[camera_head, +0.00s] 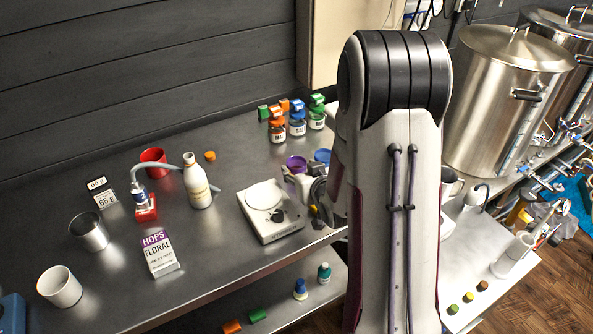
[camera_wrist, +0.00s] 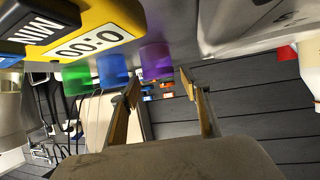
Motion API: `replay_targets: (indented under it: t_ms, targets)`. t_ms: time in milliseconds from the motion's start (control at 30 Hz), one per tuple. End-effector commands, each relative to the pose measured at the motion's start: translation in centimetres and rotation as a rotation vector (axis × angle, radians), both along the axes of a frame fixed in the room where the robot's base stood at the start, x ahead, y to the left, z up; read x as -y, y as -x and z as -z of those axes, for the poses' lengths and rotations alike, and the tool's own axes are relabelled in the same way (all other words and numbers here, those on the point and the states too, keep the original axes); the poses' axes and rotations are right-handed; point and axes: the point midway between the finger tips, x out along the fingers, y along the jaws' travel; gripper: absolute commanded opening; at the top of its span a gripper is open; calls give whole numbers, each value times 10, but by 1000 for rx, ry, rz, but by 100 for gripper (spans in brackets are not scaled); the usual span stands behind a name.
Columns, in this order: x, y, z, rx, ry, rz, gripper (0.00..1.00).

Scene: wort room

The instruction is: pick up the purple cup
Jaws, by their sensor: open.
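The purple cup (camera_head: 296,163) stands on the metal bench behind the white scale, partly covered by my gripper in the head view. My gripper (camera_head: 305,188) is low over the bench beside the scale, partly hidden by my arm. In the wrist view, which looks upside down, the purple cup (camera_wrist: 156,62) is ahead of the two fingertips of my open gripper (camera_wrist: 160,77). Nothing is between the fingers. I cannot tell whether a finger touches the cup.
The blue cup (camera_head: 322,156) stands close beside the purple one; a green cup (camera_wrist: 85,78) is beyond it. The white scale (camera_head: 270,212) is close to my gripper. Small jars (camera_head: 297,122) stand behind.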

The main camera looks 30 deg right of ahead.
Motion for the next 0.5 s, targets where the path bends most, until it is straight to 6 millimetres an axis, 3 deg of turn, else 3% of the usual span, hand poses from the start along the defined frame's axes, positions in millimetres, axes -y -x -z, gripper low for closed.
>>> replay_targets:
  t_ms: [500]
  targets:
    - [2,-5,3,0,0,0,46]
